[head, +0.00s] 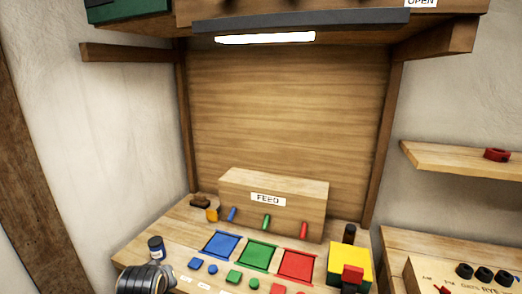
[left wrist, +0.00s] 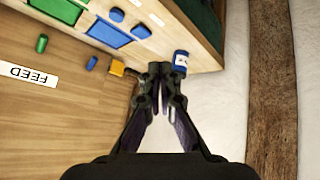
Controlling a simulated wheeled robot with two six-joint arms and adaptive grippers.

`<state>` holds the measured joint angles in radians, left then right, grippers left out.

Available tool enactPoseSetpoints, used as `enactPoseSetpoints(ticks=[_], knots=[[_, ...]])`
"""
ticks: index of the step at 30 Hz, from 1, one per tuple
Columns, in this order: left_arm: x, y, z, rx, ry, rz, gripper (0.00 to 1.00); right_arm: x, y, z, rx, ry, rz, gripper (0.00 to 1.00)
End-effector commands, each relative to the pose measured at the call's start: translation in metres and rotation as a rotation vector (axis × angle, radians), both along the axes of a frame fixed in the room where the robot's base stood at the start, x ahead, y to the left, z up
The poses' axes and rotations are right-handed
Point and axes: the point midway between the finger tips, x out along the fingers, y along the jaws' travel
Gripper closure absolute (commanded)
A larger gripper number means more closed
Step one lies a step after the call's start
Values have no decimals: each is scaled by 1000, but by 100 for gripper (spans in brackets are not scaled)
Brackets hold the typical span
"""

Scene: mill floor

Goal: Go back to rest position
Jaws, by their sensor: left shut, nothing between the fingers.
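My left gripper (left wrist: 164,72) reaches up the middle of the left wrist view, its dark fingers together with nothing held between them. In the head view a grey ribbed part of my left arm shows at the bottom left, and the fingers cannot be made out there. A small blue jar with a white label (left wrist: 180,60) appears by the fingertips in the left wrist view; I cannot tell whether they touch. The jar (head: 156,248) stands upright at the bench's left end in the head view. My right gripper does not show.
The wooden bench (head: 180,235) carries blue (head: 221,244), green (head: 257,255) and red (head: 298,264) panels with small coloured pieces before them. A FEED box (head: 273,203) stands behind, a yellow block (head: 346,258) at the right. A lamp shelf (head: 300,20) overhangs the bench.

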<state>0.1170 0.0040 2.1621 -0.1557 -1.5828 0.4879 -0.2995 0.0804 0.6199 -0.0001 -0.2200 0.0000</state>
Motion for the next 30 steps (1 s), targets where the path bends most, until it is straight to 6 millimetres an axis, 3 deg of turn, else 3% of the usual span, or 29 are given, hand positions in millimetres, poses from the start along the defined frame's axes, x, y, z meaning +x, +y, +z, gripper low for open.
enactPoseSetpoints(ticks=[1,6,12,17,26,30], knots=[[-28,1,-27,37,63,-56,100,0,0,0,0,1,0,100],[-103,-1,-79,127,219,-240,100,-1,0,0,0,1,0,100],[-173,-6,-111,185,348,-417,100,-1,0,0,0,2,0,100],[-223,-11,-125,211,435,-551,100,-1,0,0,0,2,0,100],[-207,-1,-230,197,476,-543,100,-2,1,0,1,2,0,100],[-213,6,-293,187,502,-538,100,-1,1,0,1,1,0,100]])
